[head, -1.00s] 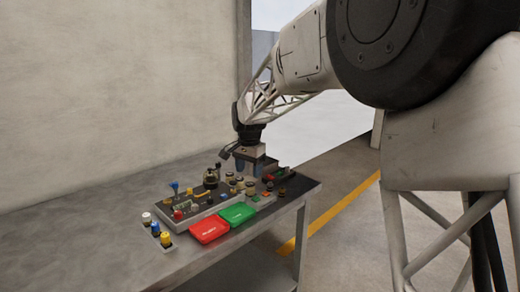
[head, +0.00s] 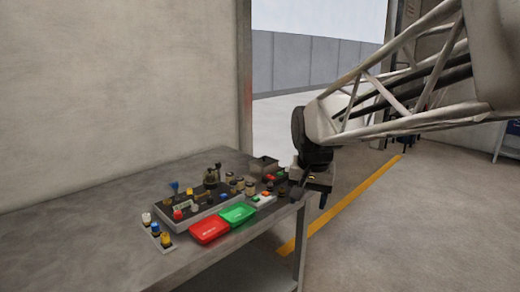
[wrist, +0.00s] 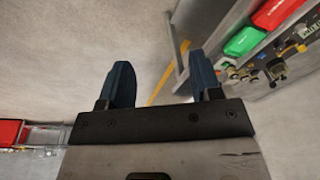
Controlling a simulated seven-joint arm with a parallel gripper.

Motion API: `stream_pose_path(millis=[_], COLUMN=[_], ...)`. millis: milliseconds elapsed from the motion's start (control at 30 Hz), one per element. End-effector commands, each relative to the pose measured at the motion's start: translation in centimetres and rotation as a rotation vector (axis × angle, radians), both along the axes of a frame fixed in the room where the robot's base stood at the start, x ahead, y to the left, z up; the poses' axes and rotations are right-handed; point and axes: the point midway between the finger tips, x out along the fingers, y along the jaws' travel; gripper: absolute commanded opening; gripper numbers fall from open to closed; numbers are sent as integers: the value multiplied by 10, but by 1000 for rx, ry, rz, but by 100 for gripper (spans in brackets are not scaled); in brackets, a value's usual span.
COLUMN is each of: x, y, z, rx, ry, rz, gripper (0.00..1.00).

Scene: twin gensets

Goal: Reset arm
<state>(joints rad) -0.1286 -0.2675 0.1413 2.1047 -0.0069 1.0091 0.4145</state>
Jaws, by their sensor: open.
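My gripper (wrist: 163,85) shows in the wrist view with its two dark blue fingers spread apart and nothing between them. Floor lies behind the fingers. In the head view my gripper (head: 313,192) hangs just off the right end of the table, and its fingers are partly hidden by the wrist. My arm reaches in from the upper right.
A strip with coloured caps (head: 157,233) lies at left. Floor right of the table is clear.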

Motion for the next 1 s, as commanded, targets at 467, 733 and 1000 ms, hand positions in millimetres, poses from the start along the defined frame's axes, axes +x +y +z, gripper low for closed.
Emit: stream_pose_path(millis=[467,733,1000], x=[-125,-192,-230], y=[-46,-63,-71], z=[-25,-51,-70], rx=[-33,-55,-72], ry=[-44,-65,-78], rz=[128,200,247], gripper=[58,58,58])
